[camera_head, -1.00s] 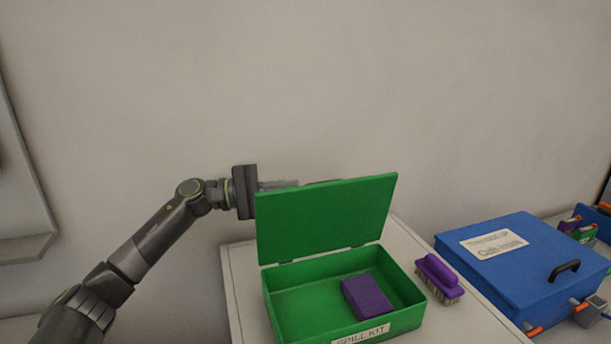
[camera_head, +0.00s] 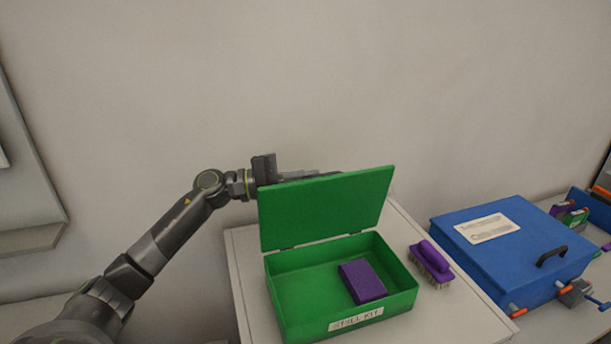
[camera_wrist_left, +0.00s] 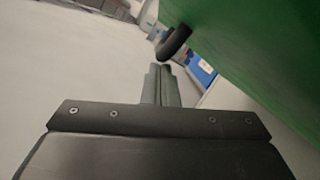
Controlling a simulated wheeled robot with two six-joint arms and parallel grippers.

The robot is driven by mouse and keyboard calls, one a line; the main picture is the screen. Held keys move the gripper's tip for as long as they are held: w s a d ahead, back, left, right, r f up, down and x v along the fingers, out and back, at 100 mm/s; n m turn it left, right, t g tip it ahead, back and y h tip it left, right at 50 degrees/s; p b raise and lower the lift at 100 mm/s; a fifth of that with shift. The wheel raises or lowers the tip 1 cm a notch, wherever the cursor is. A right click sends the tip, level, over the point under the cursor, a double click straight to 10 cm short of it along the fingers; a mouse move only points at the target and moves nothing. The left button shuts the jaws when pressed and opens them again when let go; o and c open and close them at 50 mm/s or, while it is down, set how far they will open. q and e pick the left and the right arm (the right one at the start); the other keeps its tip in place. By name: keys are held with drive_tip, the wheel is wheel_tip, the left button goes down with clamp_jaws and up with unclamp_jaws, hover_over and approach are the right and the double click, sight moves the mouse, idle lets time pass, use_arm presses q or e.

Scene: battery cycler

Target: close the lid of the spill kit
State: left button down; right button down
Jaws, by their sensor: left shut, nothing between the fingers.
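The green spill kit (camera_head: 300,290) stands on a white cabinet top, labelled SPILL KIT on its front. Its lid (camera_head: 325,213) stands up, open, hinged at the back edge of the box. A purple sponge-like block (camera_head: 363,281) lies inside the box. My left gripper (camera_head: 318,174) is shut and empty, at the top edge behind the lid; the lid hides part of it. In the left wrist view the shut fingers (camera_wrist_left: 161,84) point ahead beside the green lid (camera_wrist_left: 255,45), with a dark curved handle (camera_wrist_left: 175,42) close to the fingertips. I cannot tell whether they touch. My right gripper is out of view.
A purple brush (camera_head: 431,262) lies right of the box on the cabinet top (camera_head: 245,290). A blue case (camera_head: 510,255) with a black handle stands farther right, with clamps and other items beside it. The wall is behind; the space above the box is clear.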

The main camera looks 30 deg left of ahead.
use_arm(q)
drive_tip(key=shift+s, duration=0.1)
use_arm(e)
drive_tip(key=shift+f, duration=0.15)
